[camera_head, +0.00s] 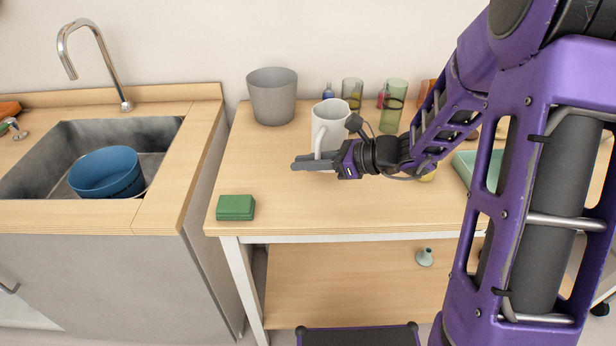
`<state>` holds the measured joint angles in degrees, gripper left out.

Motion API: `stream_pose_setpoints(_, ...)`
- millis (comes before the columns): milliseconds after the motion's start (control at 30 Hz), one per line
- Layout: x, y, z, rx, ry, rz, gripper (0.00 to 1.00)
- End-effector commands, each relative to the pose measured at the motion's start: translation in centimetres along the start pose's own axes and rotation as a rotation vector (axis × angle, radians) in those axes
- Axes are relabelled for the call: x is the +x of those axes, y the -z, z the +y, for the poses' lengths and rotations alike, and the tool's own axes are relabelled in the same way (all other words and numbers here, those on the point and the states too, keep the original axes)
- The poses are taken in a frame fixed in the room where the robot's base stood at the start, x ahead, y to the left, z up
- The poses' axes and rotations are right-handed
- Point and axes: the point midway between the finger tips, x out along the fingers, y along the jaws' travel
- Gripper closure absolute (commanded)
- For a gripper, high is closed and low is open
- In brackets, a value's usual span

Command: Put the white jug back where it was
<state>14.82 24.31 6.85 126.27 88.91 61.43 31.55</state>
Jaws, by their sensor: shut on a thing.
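The white jug (328,125) is upright over the middle of the wooden table (270,200), with its handle toward me. My gripper (312,164) reaches in from the right and is shut on the jug's handle. The fingers and wrist cover the lower part of the jug. I cannot tell whether its base touches the table top.
A grey bucket (272,96) stands behind and left of the jug. Glasses (393,105) and small bottles stand at the back. A green box (236,207) lies at the front left corner. A sink with a blue bowl (106,172) is at left.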

Motion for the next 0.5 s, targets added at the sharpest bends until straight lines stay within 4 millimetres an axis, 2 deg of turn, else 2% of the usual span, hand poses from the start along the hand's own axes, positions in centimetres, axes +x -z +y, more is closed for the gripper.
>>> stream_pose_setpoints(300,1.4,3.5,0.0,0.002,0.001,0.0,1.0)
stream_pose_setpoints(500,1.4,3.4,0.0,-0.001,0.002,0.0,1.0)
